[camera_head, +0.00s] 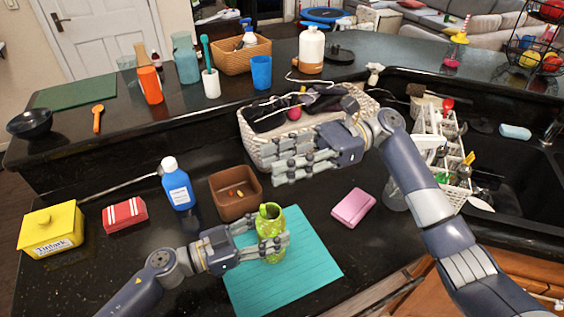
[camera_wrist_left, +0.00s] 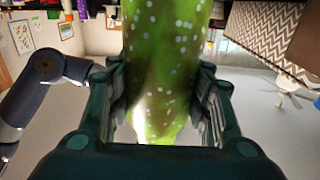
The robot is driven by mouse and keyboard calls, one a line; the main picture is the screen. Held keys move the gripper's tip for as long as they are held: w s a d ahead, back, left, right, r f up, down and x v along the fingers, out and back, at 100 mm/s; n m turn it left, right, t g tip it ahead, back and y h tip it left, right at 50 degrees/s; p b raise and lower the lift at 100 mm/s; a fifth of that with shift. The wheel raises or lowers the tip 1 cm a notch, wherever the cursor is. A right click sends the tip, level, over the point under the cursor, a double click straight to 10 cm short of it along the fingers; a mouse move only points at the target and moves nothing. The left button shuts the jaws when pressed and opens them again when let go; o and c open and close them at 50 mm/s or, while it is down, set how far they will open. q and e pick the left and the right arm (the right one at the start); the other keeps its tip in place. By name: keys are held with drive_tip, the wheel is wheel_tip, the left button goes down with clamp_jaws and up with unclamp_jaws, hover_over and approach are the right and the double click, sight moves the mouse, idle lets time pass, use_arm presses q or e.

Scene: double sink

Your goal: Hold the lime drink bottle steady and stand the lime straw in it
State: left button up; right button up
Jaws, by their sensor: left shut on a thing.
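The lime drink bottle (camera_head: 270,229), green and textured, stands upright near the top of the teal mat. My left gripper (camera_head: 272,243) is shut around its body from the left. In the left wrist view the bottle (camera_wrist_left: 165,60) shows white specks and sits between both fingers. Its base is partly hidden by the fingers. My right gripper (camera_head: 285,158) is above and behind the bottle, fingers pointing left, spread apart, with nothing seen between them. I cannot make out the lime straw in either view.
The teal mat (camera_head: 290,285) lies under the bottle. A brown tray (camera_head: 235,205), blue-white bottle (camera_head: 177,190) and red box (camera_head: 125,215) stand left. A pink sponge (camera_head: 353,207) lies right. A white basket (camera_head: 262,150) is behind; a dish rack (camera_head: 452,185) stands by the sink.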

idle(0.4)
use_arm(q)
drive_tip(key=o, duration=1.2)
drive_tip(key=shift+c, duration=0.2)
